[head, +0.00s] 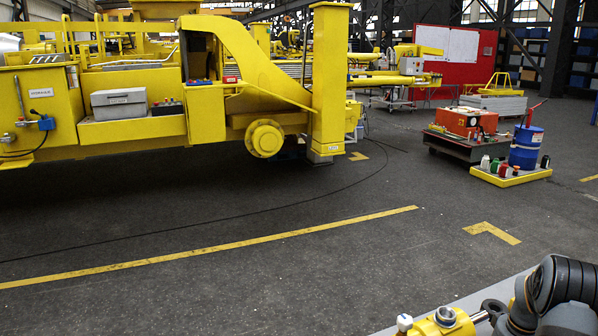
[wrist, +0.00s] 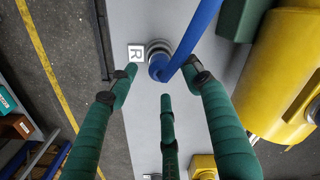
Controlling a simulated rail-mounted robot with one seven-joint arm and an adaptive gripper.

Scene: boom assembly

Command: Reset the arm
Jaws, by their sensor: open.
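My gripper (wrist: 162,78) shows in the wrist view with green fingers spread apart, open and holding nothing that I can see. Beyond the fingertips, a blue hose (wrist: 202,30) runs down to a dark round fitting (wrist: 158,48) on a grey surface (wrist: 190,120). The hose end lies between the two upper fingertips in the picture; I cannot tell how near they are in depth. A white label marked R (wrist: 135,53) is beside the fitting. In the head view my gripper cannot be made out; part of a dark arm is at the lower right.
Shelving with boxes (wrist: 12,127) is at lower left. In the head view, a large yellow machine (head: 270,75) fills the left, a blue drum (head: 526,147) stands right, and the middle floor is clear.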

